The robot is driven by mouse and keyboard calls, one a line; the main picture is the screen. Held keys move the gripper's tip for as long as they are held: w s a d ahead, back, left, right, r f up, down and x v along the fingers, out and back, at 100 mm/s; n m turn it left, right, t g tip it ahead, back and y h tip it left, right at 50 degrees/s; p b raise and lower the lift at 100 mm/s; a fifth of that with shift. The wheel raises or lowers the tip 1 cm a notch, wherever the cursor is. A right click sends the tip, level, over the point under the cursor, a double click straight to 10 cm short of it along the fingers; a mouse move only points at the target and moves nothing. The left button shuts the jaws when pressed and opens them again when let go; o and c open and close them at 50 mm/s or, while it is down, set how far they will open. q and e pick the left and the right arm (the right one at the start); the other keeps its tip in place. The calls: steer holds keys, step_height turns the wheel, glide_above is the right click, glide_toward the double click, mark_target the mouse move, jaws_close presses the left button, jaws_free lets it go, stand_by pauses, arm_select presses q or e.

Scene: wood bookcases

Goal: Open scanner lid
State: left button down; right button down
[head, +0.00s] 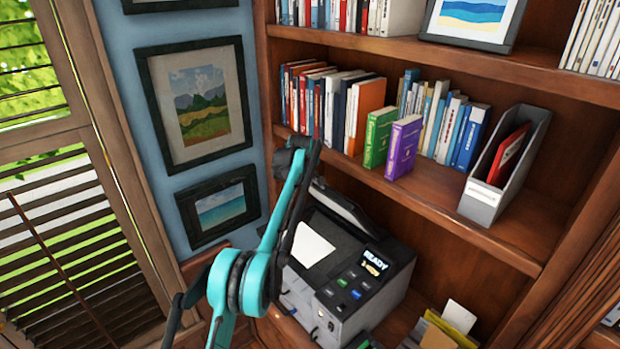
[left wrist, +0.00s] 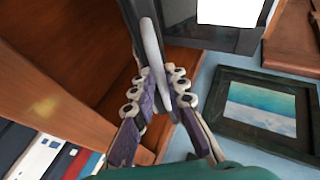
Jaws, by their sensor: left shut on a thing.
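The scanner (head: 352,299) is a dark grey machine on a lower shelf of the bookcase, with a lit "READY" display and small coloured buttons. Its dark lid (head: 342,206) is tilted up at the back, and a white patch (head: 312,246) shows on the bed below. My teal left arm reaches up in front of the scanner's left side, largely hiding its gripper in the head view. In the left wrist view, my left gripper (left wrist: 157,88) is shut on the lid's edge (left wrist: 150,45), with one finger on each side. My right gripper is not in view.
Books and a grey file holder (head: 483,205) stand on the shelf above. The wall with framed pictures (head: 219,206) is close to the left of the scanner. Papers and folders (head: 453,322) lie to its right. A shuttered window is at far left.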

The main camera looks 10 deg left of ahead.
arm_select(q)
steer(key=shift+d, duration=0.1)
steer(key=c, duration=1.6)
jaws_free()
steer(key=shift+r, duration=0.1)
steer(key=v, duration=1.2)
